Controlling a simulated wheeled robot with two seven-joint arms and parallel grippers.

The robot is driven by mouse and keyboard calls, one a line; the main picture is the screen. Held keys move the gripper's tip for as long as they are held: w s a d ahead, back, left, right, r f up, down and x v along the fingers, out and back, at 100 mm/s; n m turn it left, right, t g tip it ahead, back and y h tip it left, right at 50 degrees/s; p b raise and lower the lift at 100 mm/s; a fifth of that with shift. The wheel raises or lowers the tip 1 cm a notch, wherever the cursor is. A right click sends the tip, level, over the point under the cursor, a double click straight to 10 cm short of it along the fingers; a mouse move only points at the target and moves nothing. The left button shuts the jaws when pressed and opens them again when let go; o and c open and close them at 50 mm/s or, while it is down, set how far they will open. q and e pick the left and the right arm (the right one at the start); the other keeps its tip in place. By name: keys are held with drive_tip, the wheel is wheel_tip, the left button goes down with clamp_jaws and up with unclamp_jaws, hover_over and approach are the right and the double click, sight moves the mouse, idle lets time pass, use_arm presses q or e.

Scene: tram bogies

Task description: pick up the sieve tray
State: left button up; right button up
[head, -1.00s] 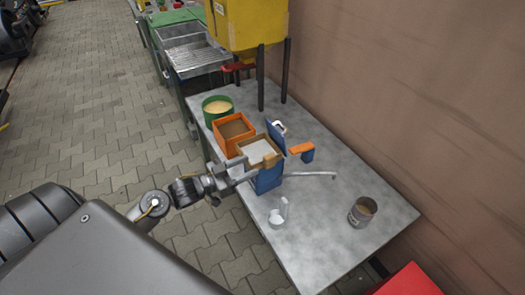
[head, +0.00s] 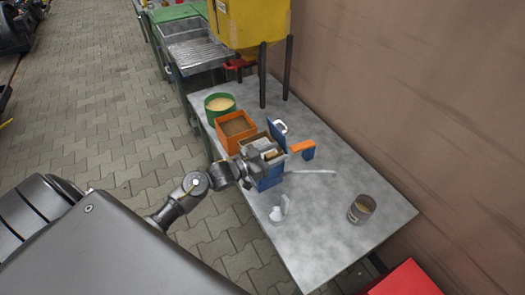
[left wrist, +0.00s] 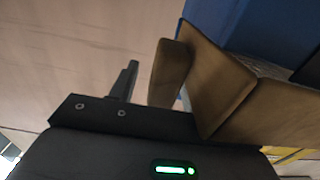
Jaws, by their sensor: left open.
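The sieve tray (head: 274,155), a square wooden frame with a pale mesh, sits on top of a blue stand (head: 268,178) on the metal table. My left gripper (head: 262,151) is open at the tray's near left side and covers part of it in the head view. In the left wrist view the tray's brown frame (left wrist: 222,85) and a rounded wooden tab fill the right half, close beside a dark finger. I cannot tell whether the finger touches the wood. My right gripper is in neither view.
An orange box (head: 236,130) of brown material and a green round tub (head: 219,105) stand behind. A blue-orange tool (head: 303,148), a rod (head: 312,171), a small white item (head: 279,210) and a grey can (head: 361,209) lie around. A yellow hopper (head: 250,22) stands behind.

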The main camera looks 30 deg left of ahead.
use_arm(q)
drive_tip(key=shift+w, duration=0.1)
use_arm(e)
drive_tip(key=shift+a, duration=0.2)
use_arm(q)
drive_tip(key=shift+c, duration=0.9)
clamp_jaws()
